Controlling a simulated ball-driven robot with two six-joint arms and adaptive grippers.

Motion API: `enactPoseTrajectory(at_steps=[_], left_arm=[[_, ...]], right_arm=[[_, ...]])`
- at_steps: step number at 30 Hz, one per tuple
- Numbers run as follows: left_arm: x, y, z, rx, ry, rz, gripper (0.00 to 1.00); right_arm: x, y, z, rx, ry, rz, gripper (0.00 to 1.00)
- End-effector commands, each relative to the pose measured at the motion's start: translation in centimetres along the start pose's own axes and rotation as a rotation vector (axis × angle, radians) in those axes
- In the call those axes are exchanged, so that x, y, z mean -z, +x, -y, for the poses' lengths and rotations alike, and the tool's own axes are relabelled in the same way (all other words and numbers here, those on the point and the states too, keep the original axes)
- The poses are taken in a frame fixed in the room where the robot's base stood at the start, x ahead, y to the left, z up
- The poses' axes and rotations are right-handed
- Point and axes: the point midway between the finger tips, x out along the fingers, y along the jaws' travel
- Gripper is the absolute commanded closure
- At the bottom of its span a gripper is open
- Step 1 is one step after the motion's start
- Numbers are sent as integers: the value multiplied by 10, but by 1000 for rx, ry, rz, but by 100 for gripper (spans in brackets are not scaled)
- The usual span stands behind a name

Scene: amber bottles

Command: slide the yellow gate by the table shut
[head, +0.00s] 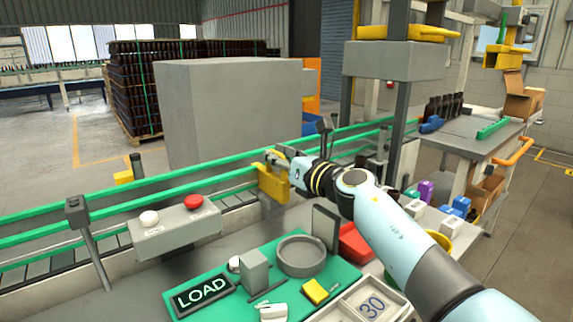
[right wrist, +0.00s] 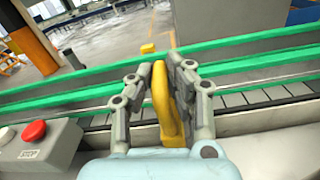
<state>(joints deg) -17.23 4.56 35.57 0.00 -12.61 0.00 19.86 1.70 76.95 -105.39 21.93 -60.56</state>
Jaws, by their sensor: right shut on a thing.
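The yellow gate (head: 272,182) stands at the green-railed conveyor beyond the table's far edge. My right gripper (head: 272,158) reaches it from the right and is shut on its upper part. In the right wrist view the yellow gate (right wrist: 165,105) sits upright between the two fingers of my right gripper (right wrist: 160,85), with a finger on each side. The gripper hides part of the gate in the head view. My left gripper is not in view.
A button box (head: 175,232) with a red and a white button stands left of the gate. The green mat (head: 215,285) holds a LOAD sign, a grey ring and small parts. A large grey block (head: 230,110) stands behind the conveyor.

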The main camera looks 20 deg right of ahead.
Motion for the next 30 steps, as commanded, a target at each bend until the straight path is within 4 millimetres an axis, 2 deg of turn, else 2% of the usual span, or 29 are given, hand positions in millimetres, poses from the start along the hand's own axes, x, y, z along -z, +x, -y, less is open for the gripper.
enactPoseTrajectory(at_steps=[3,6,14,15,20,30], left_arm=[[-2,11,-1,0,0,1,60],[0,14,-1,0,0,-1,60],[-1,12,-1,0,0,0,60],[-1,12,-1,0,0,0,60],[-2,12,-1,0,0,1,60],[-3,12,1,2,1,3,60]], right_arm=[[0,23,1,0,1,5,100],[0,31,0,1,-1,3,100],[-2,32,0,1,-1,4,100],[-2,32,0,1,-1,4,84],[-2,32,0,0,-1,3,63],[0,27,0,0,0,1,62]])
